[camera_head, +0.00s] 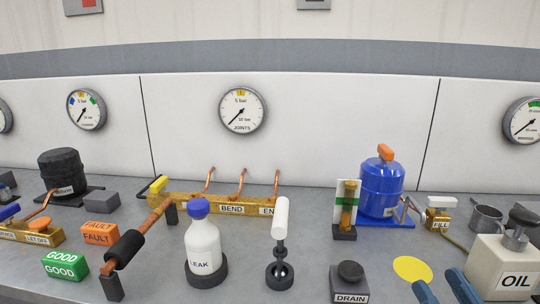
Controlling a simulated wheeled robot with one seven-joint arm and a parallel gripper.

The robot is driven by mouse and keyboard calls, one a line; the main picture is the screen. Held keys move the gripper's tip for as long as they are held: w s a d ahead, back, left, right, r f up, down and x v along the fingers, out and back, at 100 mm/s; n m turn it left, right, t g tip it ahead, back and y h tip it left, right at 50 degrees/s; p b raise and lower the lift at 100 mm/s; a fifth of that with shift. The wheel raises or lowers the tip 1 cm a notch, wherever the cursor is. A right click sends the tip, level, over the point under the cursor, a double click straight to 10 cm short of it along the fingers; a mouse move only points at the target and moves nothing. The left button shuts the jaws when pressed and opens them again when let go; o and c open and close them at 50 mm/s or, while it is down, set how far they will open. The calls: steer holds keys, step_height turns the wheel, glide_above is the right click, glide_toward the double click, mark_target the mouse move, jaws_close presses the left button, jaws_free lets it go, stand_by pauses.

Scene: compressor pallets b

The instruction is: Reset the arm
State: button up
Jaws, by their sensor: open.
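My gripper (443,286) shows at the bottom right as two blue fingers. They stand apart with bare grey worktop between them, so it is open and empty. The yellow disc (412,270) is just beyond the fingers, to the upper left. The oil can labelled OIL (507,268) is close on the right of the right finger. The grey block labelled DRAIN (349,284) is to the left of the fingers. The rest of my arm is out of the picture.
A blue compressor (381,190) stands behind the disc, beside a sight glass (346,212). The white LEAK bottle (203,245) and a white-handled tool (280,235) stand upright mid-bench. A copper-pipe fixture (205,203) is behind them. GOOD (65,267) and FAULT (100,232) blocks lie left.

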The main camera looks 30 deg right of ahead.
steer(key=s+a+f+g+y, duration=0.2)
steer(key=s+a+f+g, duration=0.2)
steer(key=s+a, duration=0.3)
steer(key=s+a+f+n+g+y, duration=0.1)
steer(key=s+a+f+g+y, duration=0.2)
steer(key=s+a, duration=0.5)
steer(key=shift+s+a+f+g, duration=0.35)
steer(key=shift+s+f, duration=0.45)
steer(key=shift+s, duration=0.3)
